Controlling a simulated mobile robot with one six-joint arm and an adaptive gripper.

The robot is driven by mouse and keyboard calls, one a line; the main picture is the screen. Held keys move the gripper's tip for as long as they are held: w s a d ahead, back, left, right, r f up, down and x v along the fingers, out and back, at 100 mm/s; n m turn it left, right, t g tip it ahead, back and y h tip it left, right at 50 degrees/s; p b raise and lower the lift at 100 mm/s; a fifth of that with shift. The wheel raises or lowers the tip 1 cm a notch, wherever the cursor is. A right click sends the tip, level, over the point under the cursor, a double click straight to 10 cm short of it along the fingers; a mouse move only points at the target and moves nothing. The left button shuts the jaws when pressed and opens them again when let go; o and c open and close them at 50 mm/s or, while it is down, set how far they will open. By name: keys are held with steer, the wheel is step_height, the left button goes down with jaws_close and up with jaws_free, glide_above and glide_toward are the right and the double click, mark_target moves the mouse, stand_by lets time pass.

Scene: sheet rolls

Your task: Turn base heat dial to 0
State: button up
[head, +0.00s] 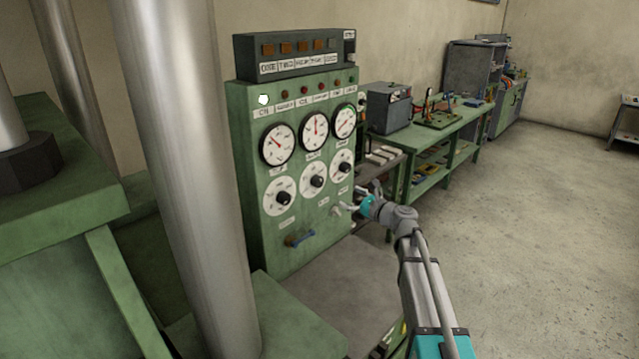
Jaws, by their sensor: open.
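A green control panel (300,240) stands left of centre. It carries a row of three white dials with black knobs: a left dial (281,198), a middle dial (315,180) and a right dial (342,167). Their labels and pointer readings are too small to read, so I cannot tell which is the base heat dial. My gripper (358,203) is open and seems empty, below and right of the right dial, apart from the dials. It is close to a small pale knob (337,211) low on the panel; contact cannot be told.
Three round gauges (315,131) sit above the dials. Thick metal columns (185,180) stand at left. A green workbench (440,140) with tools runs behind right.

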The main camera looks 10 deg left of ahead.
mark_target(320, 183)
steer(key=shift+a, duration=0.1)
stand_by(0.3)
steer(key=x, duration=1.3)
steer(key=shift+w+a, duration=0.2)
steer(key=shift+a, duration=0.05)
steer(key=shift+c, duration=0.2)
steer(key=c, duration=1.1)
